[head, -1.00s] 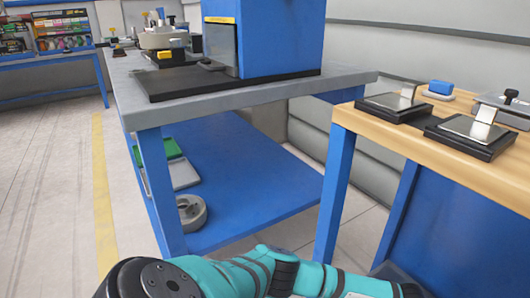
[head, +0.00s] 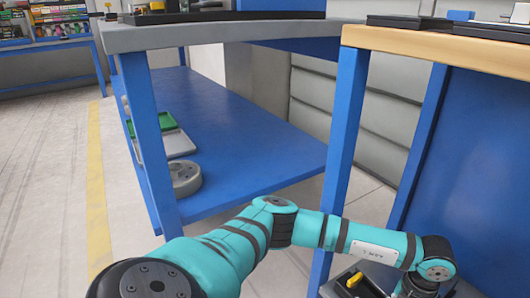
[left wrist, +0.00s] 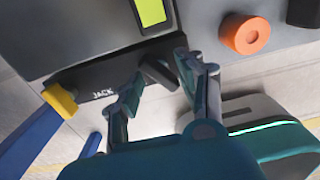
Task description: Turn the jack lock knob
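In the left wrist view, a dark panel carries the white word JACK (left wrist: 103,94). A black bar-shaped knob (left wrist: 158,74) stands out from the panel just right of that label. My left gripper (left wrist: 157,66) is open, with one finger on each side of the black knob. I cannot tell whether either finger touches it. In the head view my teal left arm reaches from the bottom left to the lower right, and its gripper is hidden or out of frame. My right gripper is in neither view.
In the head view, a grey-topped blue workbench (head: 230,32) and a wooden-topped bench (head: 440,42) stand ahead. A grey ring (head: 186,180) lies on the lower shelf.

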